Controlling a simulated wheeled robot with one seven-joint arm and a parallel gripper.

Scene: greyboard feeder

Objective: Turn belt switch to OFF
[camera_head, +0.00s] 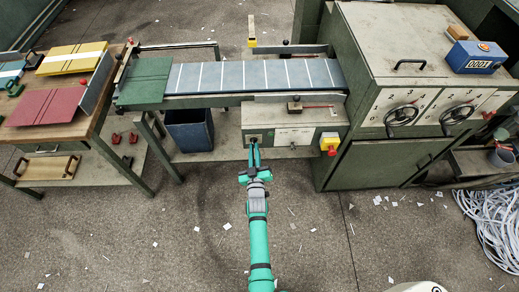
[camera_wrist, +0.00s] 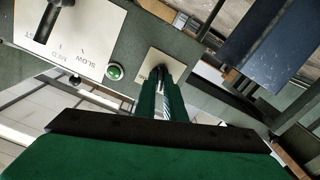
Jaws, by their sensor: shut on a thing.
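The belt switch (camera_wrist: 159,68) sits on a small cream plate on the grey-green control panel under the belt. My gripper (camera_wrist: 162,88) has its two green fingers shut on the switch's knob, which is mostly hidden between the fingertips. The lettering on the plate is too covered to read, so I cannot tell the knob's setting. In the head view my gripper (camera_head: 253,146) reaches the left end of the control box (camera_head: 320,122) from the front.
A green lit button (camera_wrist: 114,71) and a speed lever plate (camera_wrist: 75,35) lie left of the switch in the wrist view. A red stop button (camera_head: 330,145) is on the box's right end. The striped belt (camera_head: 250,75) runs above. The floor in front is mostly clear.

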